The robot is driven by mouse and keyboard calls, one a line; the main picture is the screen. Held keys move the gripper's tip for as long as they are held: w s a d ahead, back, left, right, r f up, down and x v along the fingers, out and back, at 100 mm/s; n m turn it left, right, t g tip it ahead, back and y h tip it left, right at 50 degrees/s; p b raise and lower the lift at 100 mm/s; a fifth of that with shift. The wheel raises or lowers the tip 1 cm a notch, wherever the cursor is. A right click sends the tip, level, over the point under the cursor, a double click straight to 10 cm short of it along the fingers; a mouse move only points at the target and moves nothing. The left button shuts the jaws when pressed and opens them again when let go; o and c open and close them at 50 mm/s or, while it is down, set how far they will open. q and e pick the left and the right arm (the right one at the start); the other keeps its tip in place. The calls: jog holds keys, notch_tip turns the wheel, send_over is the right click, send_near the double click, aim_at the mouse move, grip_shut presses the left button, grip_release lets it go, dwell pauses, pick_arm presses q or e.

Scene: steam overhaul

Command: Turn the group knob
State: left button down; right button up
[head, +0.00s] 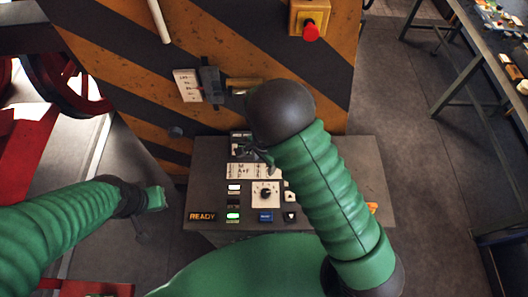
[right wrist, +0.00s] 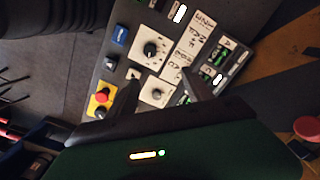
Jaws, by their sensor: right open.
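The control panel (head: 350,160) is a sloped grey box below the striped machine. A black knob on a white plate (head: 265,193) sits in its middle; it also shows in the right wrist view (right wrist: 150,48). A second, smaller knob on a white plate (right wrist: 157,93) is beside it, largely hidden by my right arm in the head view. I cannot tell which is the group knob. My right gripper (head: 258,155) is open and empty above the panel; in the right wrist view the smaller knob appears between its fingertips (right wrist: 160,88). My left gripper (head: 155,198) is left of the panel, its jaws unclear.
A blue button (head: 265,216), a lit READY sign (head: 202,216) and handwritten labels (head: 250,171) are on the panel. A red button on a yellow base (right wrist: 101,98) is near its edge. A red plunger on a yellow box (head: 311,32) is above. Floor right of the panel is clear.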

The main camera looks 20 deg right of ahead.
notch_tip(320, 180, up, 15)
jog(key=b, duration=0.3)
jog(key=shift+s+f, duration=0.15)
jog(key=shift+s, duration=0.05)
